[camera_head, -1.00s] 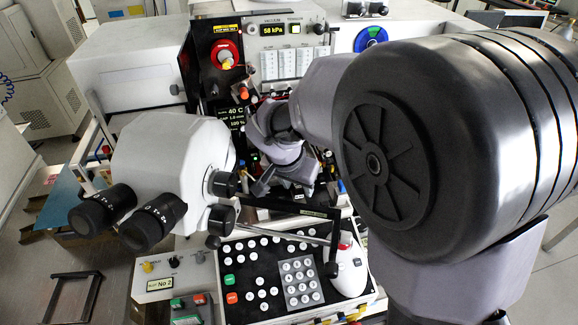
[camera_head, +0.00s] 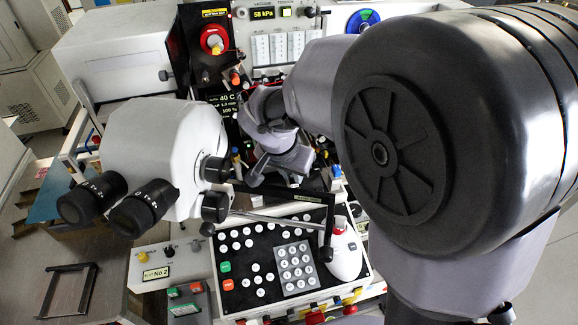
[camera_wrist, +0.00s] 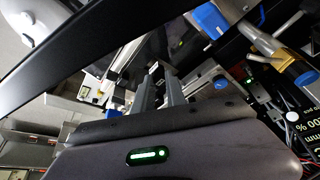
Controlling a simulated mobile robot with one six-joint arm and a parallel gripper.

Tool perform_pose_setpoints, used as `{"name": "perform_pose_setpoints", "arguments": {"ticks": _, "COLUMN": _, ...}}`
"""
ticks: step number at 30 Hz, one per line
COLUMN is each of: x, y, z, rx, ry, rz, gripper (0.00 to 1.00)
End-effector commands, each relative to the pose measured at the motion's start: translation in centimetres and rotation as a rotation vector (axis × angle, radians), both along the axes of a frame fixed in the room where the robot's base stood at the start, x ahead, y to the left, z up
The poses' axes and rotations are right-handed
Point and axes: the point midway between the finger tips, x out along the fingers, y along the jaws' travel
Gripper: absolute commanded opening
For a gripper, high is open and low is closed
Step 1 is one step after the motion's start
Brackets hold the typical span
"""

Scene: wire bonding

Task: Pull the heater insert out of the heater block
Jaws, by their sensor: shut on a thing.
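My gripper (camera_head: 254,182) reaches down between the microscope head and the control panel in the head view. Its two grey fingers (camera_wrist: 158,78) show in the wrist view, close together and pointing away from the camera into the dark, cluttered work area. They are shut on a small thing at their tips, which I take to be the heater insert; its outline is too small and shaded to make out. The heater block is not clear in either view, being hidden behind my gripper and the machine parts, so I cannot tell how far the insert sits in it.
The white microscope head (camera_head: 150,150) with black eyepieces stands close left of my gripper. A black keypad panel (camera_head: 255,268) and a white joystick-like part (camera_head: 344,255) lie in front. In the wrist view, a dark bar (camera_wrist: 75,45) crosses above and a blue-ended metal rod (camera_wrist: 275,50) lies right.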

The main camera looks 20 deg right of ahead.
Motion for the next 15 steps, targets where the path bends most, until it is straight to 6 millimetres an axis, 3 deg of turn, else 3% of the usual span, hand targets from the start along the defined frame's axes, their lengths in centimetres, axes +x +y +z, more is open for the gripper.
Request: {"name": "perform_pose_setpoints", "arguments": {"ticks": 15, "x": -2.6, "y": 0.0, "z": -0.1, "rx": 0.001, "ry": 0.001, "rz": -0.001, "gripper": 0.0}}
